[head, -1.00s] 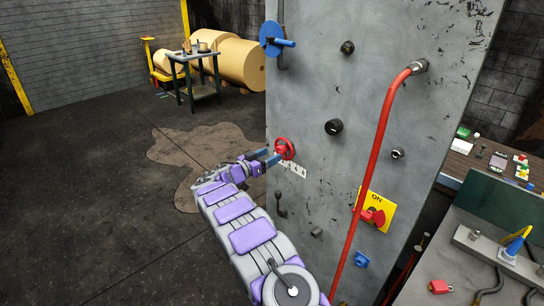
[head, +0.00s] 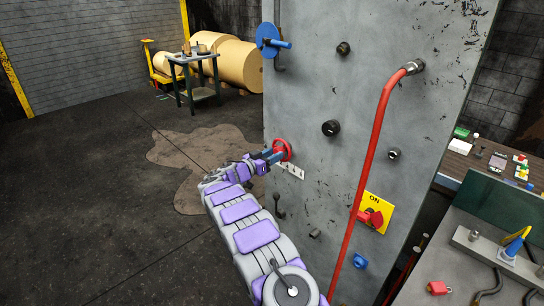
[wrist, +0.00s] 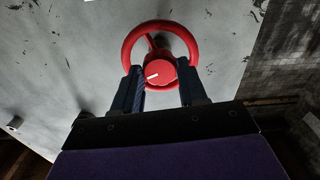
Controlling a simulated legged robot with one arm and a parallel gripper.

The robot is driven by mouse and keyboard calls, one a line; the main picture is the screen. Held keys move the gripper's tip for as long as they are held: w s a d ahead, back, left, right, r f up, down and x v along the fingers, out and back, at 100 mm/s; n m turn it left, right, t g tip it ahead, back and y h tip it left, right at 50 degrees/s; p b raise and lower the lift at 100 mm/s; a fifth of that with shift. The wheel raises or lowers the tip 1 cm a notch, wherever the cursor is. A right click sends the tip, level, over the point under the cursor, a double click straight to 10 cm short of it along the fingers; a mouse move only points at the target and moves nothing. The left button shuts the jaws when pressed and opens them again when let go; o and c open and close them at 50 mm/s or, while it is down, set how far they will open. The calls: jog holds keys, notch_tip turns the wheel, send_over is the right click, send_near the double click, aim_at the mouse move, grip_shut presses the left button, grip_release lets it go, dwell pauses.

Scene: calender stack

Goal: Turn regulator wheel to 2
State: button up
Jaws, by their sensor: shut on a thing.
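The red regulator wheel (head: 282,150) sits on the grey panel, left of its middle. In the wrist view the wheel (wrist: 160,48) shows a round rim and a red hub with a white pointer mark (wrist: 153,76) that points left and slightly down. A white scale plate (head: 291,170) is just below the wheel in the head view; its marks are too small to read. My gripper (wrist: 163,88) is shut on the wheel, with one blue finger on each side of the hub. The lower rim is partly hidden by the fingers.
A blue wheel with a handle (head: 271,41) is above on the panel. Black knobs (head: 331,128) and a red pipe (head: 372,150) are to the right. A hook (head: 279,207) is below. A yellow ON plate (head: 375,206) with a red switch is at lower right.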

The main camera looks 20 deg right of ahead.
jog(key=shift+f, duration=0.1)
jog(key=shift+c, duration=1.2)
jog(key=shift+n, duration=0.3)
jog(key=shift+a+n+p, duration=0.1)
jog(key=shift+n+p, duration=4)
jog(key=shift+n, duration=11.4)
